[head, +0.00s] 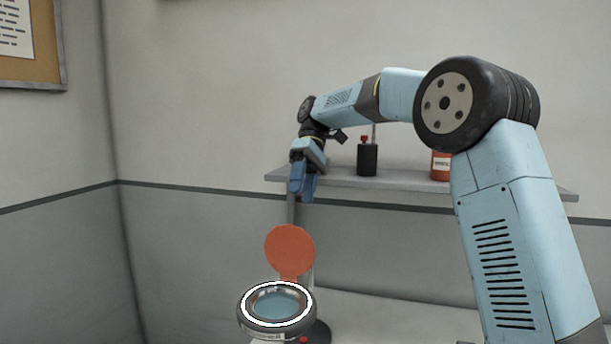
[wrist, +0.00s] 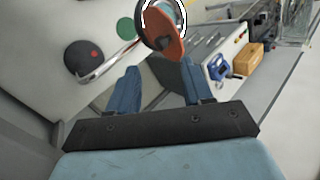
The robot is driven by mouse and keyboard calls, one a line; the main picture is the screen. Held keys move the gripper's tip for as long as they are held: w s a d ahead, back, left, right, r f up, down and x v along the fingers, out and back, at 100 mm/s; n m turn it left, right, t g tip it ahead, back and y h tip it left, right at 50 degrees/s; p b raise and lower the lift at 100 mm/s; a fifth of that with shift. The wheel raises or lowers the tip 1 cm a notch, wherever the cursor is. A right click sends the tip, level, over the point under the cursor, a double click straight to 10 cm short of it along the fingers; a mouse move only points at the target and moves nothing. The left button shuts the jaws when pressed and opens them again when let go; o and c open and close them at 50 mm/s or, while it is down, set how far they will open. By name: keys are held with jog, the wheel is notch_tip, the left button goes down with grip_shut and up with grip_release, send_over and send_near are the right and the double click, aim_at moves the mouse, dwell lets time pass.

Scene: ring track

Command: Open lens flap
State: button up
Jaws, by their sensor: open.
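The lens (head: 277,306) is a round glass in a white-ringed dark frame, low in the head view. Its orange flap (head: 290,250) stands raised at the far side of the ring, so the glass shows. In the wrist view the flap (wrist: 168,48) partly covers the ring (wrist: 163,12) at the top of the picture. My gripper (head: 303,198) points down above the flap, apart from it in the head view. Its blue fingers (wrist: 160,66) are open, with nothing held between them. The flap's hinge is hard to make out.
A lamp base (wrist: 85,60) with a red button and a bent metal arm is beside the lens. A wall shelf (head: 340,180) behind my gripper holds a black bottle (head: 367,158) and a red can (head: 440,165). A blue tool (wrist: 217,67) and a wooden block (wrist: 248,60) lie at right.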

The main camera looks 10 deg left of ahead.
jog(key=shift+v, duration=1.75)
